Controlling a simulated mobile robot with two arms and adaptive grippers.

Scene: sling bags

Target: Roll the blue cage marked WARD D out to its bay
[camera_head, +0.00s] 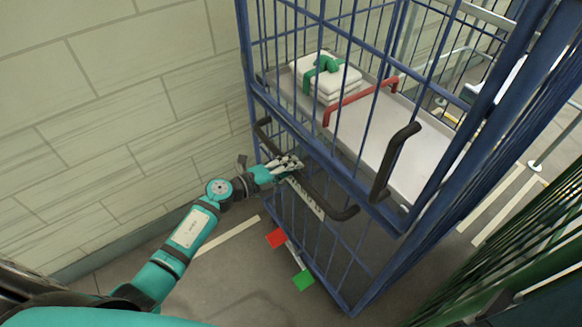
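The blue wire cage (258,92) stands upright in the centre and right of the head view, close to the wall. A pale label plate (306,198) on its near side is partly covered, and its full wording cannot be read. A black handle (330,207) runs along that side. My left gripper (291,163) is at this handle, overlapping its middle; whether its fingers are closed around the bar is unclear. A second black handle (396,160) is free. A red pedal (276,238) and a green pedal (303,281) sit low at the cage's base. My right gripper is out of view.
Inside the cage, folded white linen (331,80) with a green band lies on a grey shelf (400,165), behind a red bar (360,101). A pale block wall (110,110) bounds the left. A dark green cage (490,300) stands close at lower right. Floor lines show beyond.

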